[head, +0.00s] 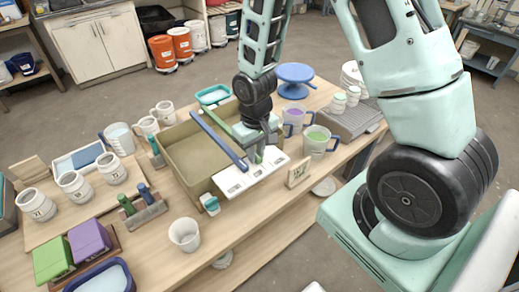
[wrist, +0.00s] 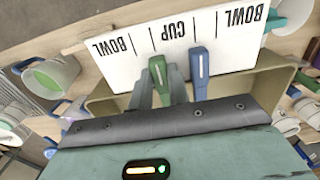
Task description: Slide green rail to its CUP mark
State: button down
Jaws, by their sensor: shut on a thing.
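The green rail's end (wrist: 158,76) shows in the wrist view between the grey fingers of my gripper (wrist: 160,92), which is shut on it. It points at the white scale strip (wrist: 150,62), near a tick between the left BOWL word and the CUP word (wrist: 180,30). The blue rail's end (wrist: 200,72) lies just right of it, near a tick on the other side of CUP. In the head view, my gripper (head: 257,150) is over the near side of the tan box (head: 187,182), and the blue rail (head: 217,140) spans the box. My gripper and wrist hide most of the green rail.
A cup with green glaze (head: 318,142) and a small sign (head: 299,172) stand right of the strip. An empty white cup (head: 184,234) and a teal-handled tool (head: 209,204) are at the front. Several mugs crowd the left side.

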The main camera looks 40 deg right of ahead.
jog(key=c, duration=1.3)
grip_release()
jog(key=shift+r, duration=0.15)
notch_tip(320, 180, up, 17)
jog(key=shift+r+b, duration=0.1)
jog(key=shift+b, duration=0.95)
